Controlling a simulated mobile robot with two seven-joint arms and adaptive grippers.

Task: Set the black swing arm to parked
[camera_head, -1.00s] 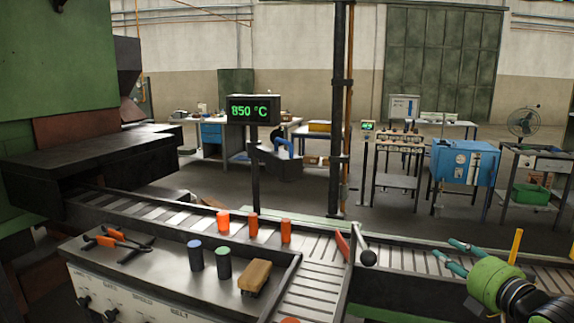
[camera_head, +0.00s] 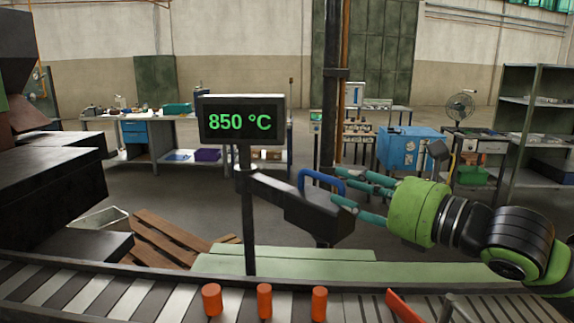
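The black swing arm (camera_head: 268,186) reaches out to the right from a dark post (camera_head: 249,225) under the temperature display. At its outer end is a black box (camera_head: 318,215) with a blue loop handle (camera_head: 321,175) on top. My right gripper (camera_head: 336,183) comes in from the right, its teal fingers spread apart, with their tips at the handle's right side. The fingers overlap the handle's edge in the picture, and I cannot tell whether they touch it. My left gripper is not in view.
The display (camera_head: 240,120) reads 850 °C. Orange billets (camera_head: 264,301) stand along the roller conveyor (camera_head: 150,299) in front, with a red flap (camera_head: 403,306) to their right. A dark vertical column (camera_head: 331,100) rises behind the box. A wooden pallet (camera_head: 165,240) lies behind the conveyor.

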